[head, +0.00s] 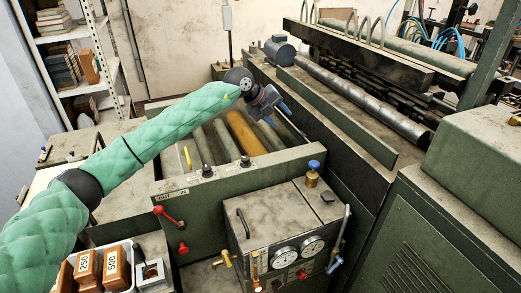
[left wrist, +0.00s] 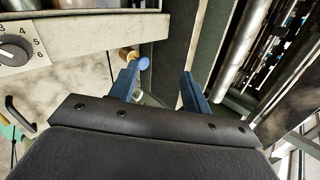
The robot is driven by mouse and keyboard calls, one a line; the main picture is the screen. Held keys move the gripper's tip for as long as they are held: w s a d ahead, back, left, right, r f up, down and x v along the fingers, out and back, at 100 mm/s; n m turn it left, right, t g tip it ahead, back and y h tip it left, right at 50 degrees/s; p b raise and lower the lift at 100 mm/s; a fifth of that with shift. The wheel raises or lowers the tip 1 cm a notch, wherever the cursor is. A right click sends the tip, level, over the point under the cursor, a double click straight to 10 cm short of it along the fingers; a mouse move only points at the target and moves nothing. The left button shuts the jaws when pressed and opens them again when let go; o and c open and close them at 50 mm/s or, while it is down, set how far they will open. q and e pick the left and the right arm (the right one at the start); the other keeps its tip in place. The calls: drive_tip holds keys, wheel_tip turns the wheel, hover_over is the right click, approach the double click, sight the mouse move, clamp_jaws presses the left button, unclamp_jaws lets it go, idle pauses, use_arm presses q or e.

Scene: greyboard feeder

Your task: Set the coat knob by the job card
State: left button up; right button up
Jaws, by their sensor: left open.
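A black knob (left wrist: 14,50) sits on a pale dial plate at the left edge of the left wrist view, with the figures 3 to 6 visible and the rest cut off. In the head view two small black knobs, one left (head: 207,172) and one right (head: 245,160), stand on the green machine's front rail; their markings are too small to read. My left gripper (head: 276,114) is open and empty above the roller trough, apart from both knobs. Its two blue fingers (left wrist: 160,70) are spread in the left wrist view. I cannot make out a job card.
A blue-topped brass valve (head: 313,168) stands on the gauge box (head: 280,215). A red-knobbed lever (head: 170,213) sticks out at the front left. Wooden blocks marked 250 (head: 86,266) and 500 (head: 115,264) sit in a white bin. A long roller machine (head: 340,110) fills the right.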

use_arm(q)
drive_tip(key=a+f+n+y, duration=0.2)
drive_tip(key=a+f+y, duration=0.1)
drive_tip(key=a+f, duration=0.1)
drive_tip(key=n+g+y, duration=0.2)
drive_tip(key=n+y, duration=0.1)
drive_tip(key=y, duration=0.2)
hover_over(245, 158)
drive_tip(key=shift+w+d+f, duration=0.15)
drive_tip(key=shift+d+f, duration=0.1)
drive_tip(key=shift+f, duration=0.45)
drive_tip(key=shift+a+n+g, duration=0.2)
drive_tip(key=shift+n+g, duration=0.1)
drive_tip(key=shift+n, duration=0.2)
drive_tip(key=shift+d+f+n, duration=0.1)
drive_tip(key=shift+f+n, duration=0.05)
drive_tip(key=shift+n, duration=0.15)
wheel_tip(245, 158, down, 8)
drive_tip(key=p, duration=0.4)
drive_tip(key=shift+r, duration=0.2)
use_arm(e)
drive_tip(key=s+d+f+t, duration=0.1)
drive_tip(key=s+d, duration=0.1)
drive_tip(key=s, duration=0.5)
drive_tip(key=shift+f+t, duration=0.3)
drive_tip(key=shift+t, duration=0.1)
use_arm(q)
drive_tip(key=c, duration=1)
use_arm(e)
drive_tip(key=shift+w+f, duration=0.1)
